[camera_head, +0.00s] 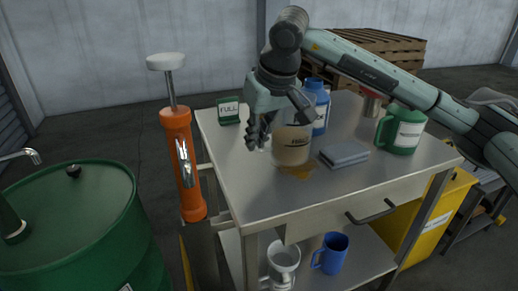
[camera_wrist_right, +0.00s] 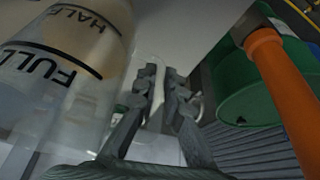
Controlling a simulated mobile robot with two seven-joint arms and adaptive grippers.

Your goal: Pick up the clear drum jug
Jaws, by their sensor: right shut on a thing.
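The clear drum jug (camera_head: 292,146) is over the left part of the steel table top, with tan liquid in its lower part. In the right wrist view the jug (camera_wrist_right: 60,70) fills the left side, with FULL and HALF marks. My right gripper (camera_head: 259,138) is at the jug's left side, its fingers pointing down. It is shut on the jug's pale handle (camera_wrist_right: 156,62), which shows between the fingers (camera_wrist_right: 163,88). I cannot tell whether the jug's base touches the table. My left gripper is not in view.
A brown spill (camera_head: 300,171) lies below the jug. An orange pump (camera_head: 183,165) and green drum (camera_head: 75,215) stand left.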

